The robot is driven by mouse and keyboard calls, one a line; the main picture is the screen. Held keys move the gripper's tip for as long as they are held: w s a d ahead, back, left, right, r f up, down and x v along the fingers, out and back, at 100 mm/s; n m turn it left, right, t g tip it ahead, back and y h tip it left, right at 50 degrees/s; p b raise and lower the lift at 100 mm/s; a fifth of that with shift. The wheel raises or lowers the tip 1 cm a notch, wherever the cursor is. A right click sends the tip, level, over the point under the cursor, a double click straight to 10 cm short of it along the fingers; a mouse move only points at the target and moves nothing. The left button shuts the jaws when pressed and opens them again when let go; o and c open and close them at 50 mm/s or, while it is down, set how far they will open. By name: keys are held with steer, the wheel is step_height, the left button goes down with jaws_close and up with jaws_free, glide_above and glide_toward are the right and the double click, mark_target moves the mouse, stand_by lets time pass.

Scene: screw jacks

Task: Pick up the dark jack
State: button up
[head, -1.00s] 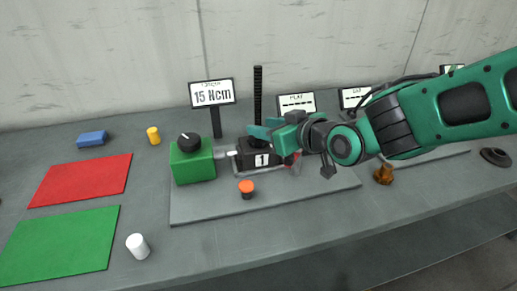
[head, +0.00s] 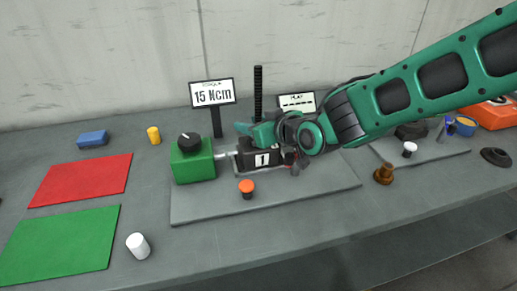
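The dark jack (head: 262,160) is a black block with a white label "1" and a tall black threaded screw (head: 258,92) rising behind it. It sits on a grey plate in the middle of the table, beside the green box. My gripper (head: 250,131) is at the top of the jack, in front of the lower screw. A teal finger points left there. The gripper hides the block's upper part, and I cannot tell whether it touches the jack or how far apart its fingers are.
A green box (head: 193,163) with a black knob adjoins the jack by a metal shaft. An orange-capped knob (head: 247,189) stands in front. A "15 Ncm" sign (head: 212,93) stands behind. Red (head: 82,180) and green (head: 60,243) mats lie left. A brown piece (head: 384,174) stands right.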

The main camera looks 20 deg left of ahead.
steer(key=shift+c, duration=0.6)
jaws_close()
stand_by(0.7)
steer(key=shift+a+r, duration=0.1)
steer(key=shift+r, duration=0.2)
